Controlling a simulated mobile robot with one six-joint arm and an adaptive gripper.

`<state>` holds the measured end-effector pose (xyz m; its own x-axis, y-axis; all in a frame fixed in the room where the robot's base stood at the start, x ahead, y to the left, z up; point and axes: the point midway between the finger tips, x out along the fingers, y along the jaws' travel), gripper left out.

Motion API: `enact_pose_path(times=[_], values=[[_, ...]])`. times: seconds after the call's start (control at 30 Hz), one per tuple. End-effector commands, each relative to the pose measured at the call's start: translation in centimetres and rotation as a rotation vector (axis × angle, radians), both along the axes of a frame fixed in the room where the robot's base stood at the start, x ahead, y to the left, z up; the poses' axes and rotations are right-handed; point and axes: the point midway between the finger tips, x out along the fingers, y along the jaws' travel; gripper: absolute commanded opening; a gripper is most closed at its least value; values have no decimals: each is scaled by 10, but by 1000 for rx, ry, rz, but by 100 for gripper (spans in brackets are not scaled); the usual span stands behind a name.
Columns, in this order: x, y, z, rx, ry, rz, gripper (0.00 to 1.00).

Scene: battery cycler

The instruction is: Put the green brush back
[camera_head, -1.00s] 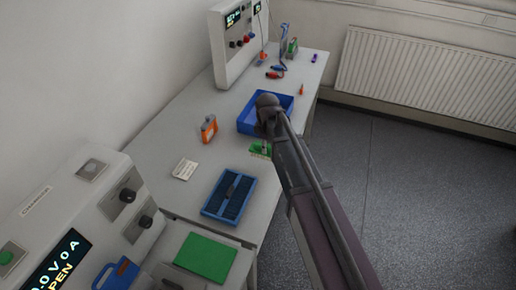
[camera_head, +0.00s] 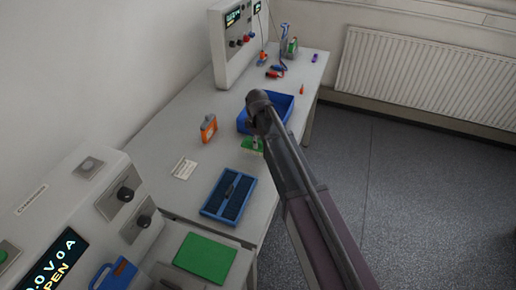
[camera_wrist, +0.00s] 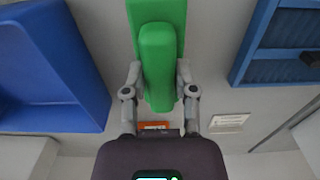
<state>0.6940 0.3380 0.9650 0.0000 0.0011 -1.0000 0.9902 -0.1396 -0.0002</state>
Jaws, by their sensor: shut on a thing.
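The green brush (camera_wrist: 158,65) is held between the two fingers of my gripper (camera_wrist: 160,85) in the wrist view. My gripper is shut on its handle. In the head view, part of the green brush (camera_head: 252,144) shows below my arm's end, over the table beside the near edge of the blue bin. My gripper is mostly hidden there behind my own arm. I cannot tell how high the brush is above the table.
A blue open bin (camera_head: 284,104) stands beyond the brush. A blue divided tray (camera_head: 229,196) lies nearer. An orange item (camera_head: 208,127) and a white card (camera_head: 184,168) are on the table (camera_head: 172,122). A green mat (camera_head: 205,257) lies in front.

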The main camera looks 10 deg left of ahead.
Motion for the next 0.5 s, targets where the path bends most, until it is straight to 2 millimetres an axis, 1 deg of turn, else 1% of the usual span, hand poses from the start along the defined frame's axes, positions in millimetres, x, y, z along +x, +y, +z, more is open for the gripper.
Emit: enact_pose_path(times=[0.03, 0.2, 0.33, 0.5], values=[[0, 0, -10, 0, 0, 0, 0], [0, 0, -22, 0, 0, 0, 0], [0, 0, -27, 0, 0, 0, 0], [0, 0, -27, 0, 0, 0, 0]])
